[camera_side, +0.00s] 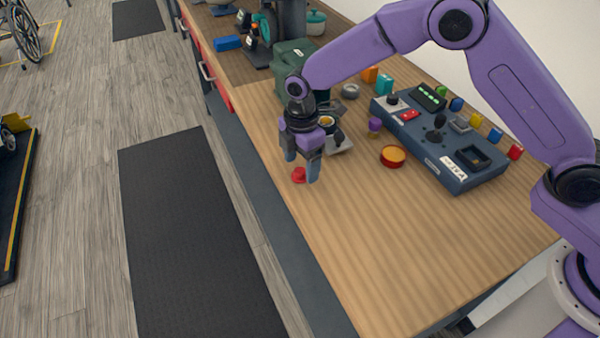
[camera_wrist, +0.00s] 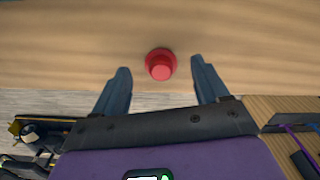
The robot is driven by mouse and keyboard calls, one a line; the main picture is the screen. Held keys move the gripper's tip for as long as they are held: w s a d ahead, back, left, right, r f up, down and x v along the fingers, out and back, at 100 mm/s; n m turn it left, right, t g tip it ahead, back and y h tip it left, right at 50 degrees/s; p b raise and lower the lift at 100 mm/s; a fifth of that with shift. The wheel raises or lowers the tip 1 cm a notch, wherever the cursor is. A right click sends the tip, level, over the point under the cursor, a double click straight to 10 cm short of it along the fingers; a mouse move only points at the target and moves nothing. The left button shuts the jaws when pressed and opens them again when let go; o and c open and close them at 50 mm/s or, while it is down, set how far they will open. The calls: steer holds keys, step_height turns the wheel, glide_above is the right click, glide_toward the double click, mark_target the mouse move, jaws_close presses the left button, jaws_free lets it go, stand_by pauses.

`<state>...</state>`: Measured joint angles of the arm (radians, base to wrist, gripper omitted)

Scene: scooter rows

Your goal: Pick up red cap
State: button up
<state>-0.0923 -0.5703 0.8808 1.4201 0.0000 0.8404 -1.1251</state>
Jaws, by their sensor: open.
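The red cap (camera_side: 299,175) sits on the wooden table near its left edge in the side view. In the wrist view the red cap (camera_wrist: 160,64) shows as a round flanged piece, a little beyond the fingertips and roughly centred between them. My gripper (camera_side: 301,168) is open and points down just above the table, close to the cap. I cannot tell from the side view whether a finger touches the cap.
A blue control box (camera_side: 440,140) with knobs and buttons stands to the right. A round orange-topped red piece (camera_side: 393,156) and a purple knob (camera_side: 375,125) lie between it and my gripper. A dark green bin (camera_side: 293,62) stands behind. The table's front is clear.

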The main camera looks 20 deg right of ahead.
steer(key=shift+f, duration=0.7)
steer(key=c, duration=1.1)
